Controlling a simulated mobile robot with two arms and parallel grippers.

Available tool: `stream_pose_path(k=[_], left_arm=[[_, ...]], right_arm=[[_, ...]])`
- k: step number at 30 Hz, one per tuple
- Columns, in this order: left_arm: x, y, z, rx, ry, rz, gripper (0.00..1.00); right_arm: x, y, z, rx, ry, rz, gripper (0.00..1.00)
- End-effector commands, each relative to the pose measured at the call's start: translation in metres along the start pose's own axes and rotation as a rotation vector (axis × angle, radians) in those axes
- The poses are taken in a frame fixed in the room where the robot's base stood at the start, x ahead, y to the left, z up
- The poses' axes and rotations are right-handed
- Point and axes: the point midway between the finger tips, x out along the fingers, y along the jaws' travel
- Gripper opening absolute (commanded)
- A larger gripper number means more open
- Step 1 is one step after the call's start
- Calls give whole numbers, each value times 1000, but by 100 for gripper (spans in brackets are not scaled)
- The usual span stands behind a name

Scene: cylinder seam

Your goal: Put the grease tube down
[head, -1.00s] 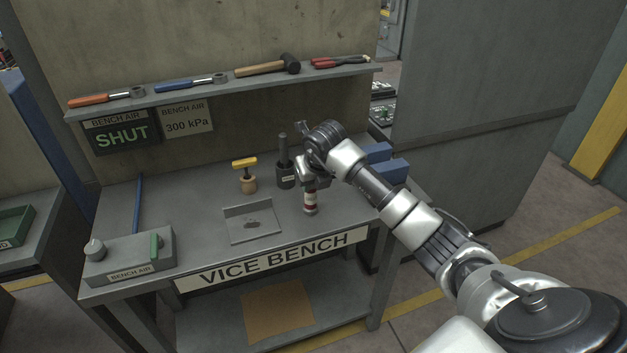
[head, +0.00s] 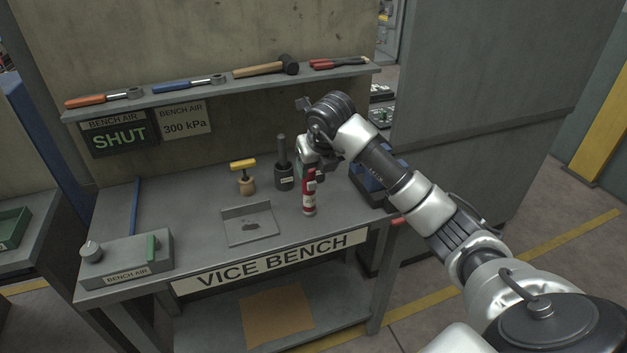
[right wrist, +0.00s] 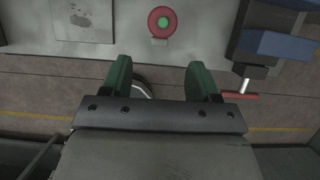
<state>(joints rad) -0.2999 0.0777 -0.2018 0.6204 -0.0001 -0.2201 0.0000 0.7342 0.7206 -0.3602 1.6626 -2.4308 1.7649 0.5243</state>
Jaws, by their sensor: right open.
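The grease tube (head: 309,194), red with a pale band, stands upright on the vice bench (head: 200,205) near its front right part. In the right wrist view the tube (right wrist: 161,22) shows end-on as a red round with a green centre, beyond the fingertips. My right gripper (right wrist: 160,75) is open, with its two green fingers spread and nothing between them. In the head view my right gripper (head: 307,160) is just above and behind the tube, partly hidden by its own wrist. My left gripper is in neither view.
A dark pot with a rod (head: 284,172) and a yellow-handled tool (head: 245,178) stand left of the tube. A metal tray (head: 249,225) lies in front of them. A blue vice (head: 366,182) is at the right. Tools lie on the shelf (head: 215,90) above.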

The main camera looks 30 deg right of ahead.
Motion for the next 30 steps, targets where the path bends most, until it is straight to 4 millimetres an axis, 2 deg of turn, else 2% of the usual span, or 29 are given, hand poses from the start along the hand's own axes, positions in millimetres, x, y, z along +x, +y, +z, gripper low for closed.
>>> stream_pose_path(k=[3, 9, 30], left_arm=[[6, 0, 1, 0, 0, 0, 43], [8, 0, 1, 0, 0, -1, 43], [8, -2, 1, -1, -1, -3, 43]], right_arm=[[-22, 0, 0, -1, -4, -1, 61], [-43, 0, 0, 1, -1, -2, 61], [-47, 0, 0, 0, 1, -1, 61]])
